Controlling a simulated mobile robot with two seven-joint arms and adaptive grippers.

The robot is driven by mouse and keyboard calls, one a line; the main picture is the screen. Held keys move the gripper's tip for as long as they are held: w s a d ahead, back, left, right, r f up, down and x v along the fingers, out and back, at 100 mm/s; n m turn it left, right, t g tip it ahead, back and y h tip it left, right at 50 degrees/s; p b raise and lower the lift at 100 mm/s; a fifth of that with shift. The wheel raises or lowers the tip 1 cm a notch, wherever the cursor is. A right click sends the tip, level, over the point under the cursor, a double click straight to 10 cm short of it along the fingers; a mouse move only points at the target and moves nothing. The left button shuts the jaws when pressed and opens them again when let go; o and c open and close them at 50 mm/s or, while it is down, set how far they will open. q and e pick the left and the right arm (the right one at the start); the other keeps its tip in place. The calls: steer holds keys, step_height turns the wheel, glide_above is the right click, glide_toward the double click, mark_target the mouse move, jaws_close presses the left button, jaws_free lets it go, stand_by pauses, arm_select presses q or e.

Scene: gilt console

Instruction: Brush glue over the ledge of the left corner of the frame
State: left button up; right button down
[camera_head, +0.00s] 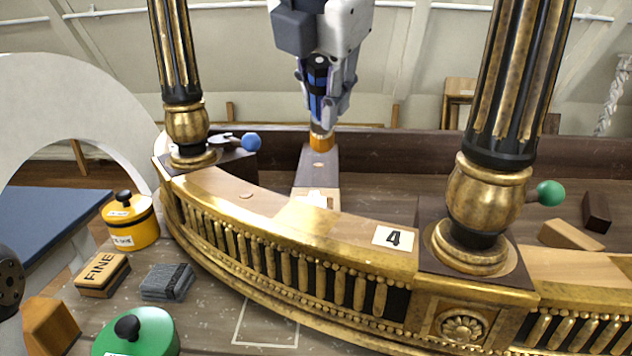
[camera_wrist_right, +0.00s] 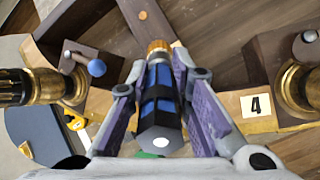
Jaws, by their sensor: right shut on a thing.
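My right gripper (camera_head: 325,118) is shut on a brush-like tool with a blue and black handle (camera_head: 317,78) and an orange-brown lower end. The wrist view also shows the handle (camera_wrist_right: 160,110) between the fingers of the right gripper (camera_wrist_right: 160,98). The tool points down over the grey-brown cross-piece (camera_head: 318,165) behind the curved front; whether it touches is unclear. The gilt frame's left corner (camera_head: 172,166) carries a black and gold column (camera_head: 187,122). A bare wooden ledge (camera_head: 235,192) curves right from it. I cannot make out glue. My left gripper does not show.
A blue-knobbed clamp (camera_head: 252,141) sits beside the left column. A second column (camera_head: 480,210) and a green knob (camera_head: 550,193) stand right. A yellow pot (camera_head: 132,228), a green pot (camera_head: 138,335), a FINE block (camera_head: 102,272) and a grey pad (camera_head: 167,282) lie front left.

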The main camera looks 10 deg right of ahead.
stand_by(0.3)
steer(key=d, duration=0.2)
steer(key=shift+w+d+r+b, duration=0.1)
steer(key=shift+d+b, duration=0.2)
steer(key=shift+d, duration=0.05)
stand_by(0.4)
stand_by(0.3)
